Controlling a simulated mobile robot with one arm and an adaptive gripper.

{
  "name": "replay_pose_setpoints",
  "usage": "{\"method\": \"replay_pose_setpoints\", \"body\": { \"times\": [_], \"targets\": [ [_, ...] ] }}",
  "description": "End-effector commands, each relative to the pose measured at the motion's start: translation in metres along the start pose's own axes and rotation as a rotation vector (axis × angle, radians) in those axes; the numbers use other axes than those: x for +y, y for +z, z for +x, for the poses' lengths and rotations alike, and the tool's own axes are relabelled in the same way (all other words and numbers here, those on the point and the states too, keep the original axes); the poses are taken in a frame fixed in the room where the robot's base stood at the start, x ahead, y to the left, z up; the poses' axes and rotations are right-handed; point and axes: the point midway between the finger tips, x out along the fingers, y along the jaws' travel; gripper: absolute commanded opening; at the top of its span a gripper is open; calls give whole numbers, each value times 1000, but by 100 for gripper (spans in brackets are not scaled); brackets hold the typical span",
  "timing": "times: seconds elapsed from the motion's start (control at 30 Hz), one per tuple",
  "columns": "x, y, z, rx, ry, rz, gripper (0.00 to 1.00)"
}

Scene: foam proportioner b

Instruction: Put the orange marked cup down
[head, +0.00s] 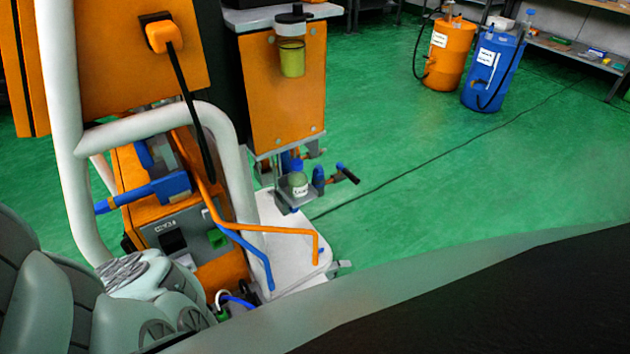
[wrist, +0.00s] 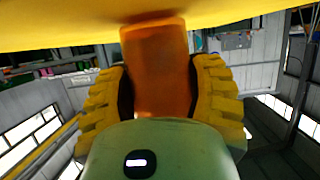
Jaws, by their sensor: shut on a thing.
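In the wrist view the orange cup (wrist: 160,70) is between the two yellow ribbed fingers of my gripper (wrist: 162,90). The fingers are shut on it from both sides. The cup's upper end in the picture meets or overlaps a broad yellow surface (wrist: 75,25); I cannot tell whether they touch. No marking on the cup is readable. The green-grey body of my gripper fills the bottom of the wrist view. In the head view I cannot make out my gripper or the cup.
In the head view an orange-panelled machine (head: 282,95) carries a clear container of yellowish liquid (head: 291,58). A small labelled jar (head: 298,184) sits below it. White tubing (head: 62,150) stands at left. An orange drum (head: 449,55) and blue drum (head: 491,70) stand behind. Green floor at right is largely open.

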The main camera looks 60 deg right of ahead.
Motion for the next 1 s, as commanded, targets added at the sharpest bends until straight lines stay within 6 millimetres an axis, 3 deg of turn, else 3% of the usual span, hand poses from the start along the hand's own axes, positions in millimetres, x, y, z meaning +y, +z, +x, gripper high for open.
{"method": "replay_pose_setpoints", "body": {
  "times": [0.4, 0.43, 0.7, 1.0],
  "targets": [
    [0, 6, 3, 1, -1, -1, 14],
    [0, 6, 2, 1, -1, -1, 59],
    [0, 5, 2, 1, 0, -1, 87],
    [0, 4, 1, 0, 0, -1, 88]
  ]
}}
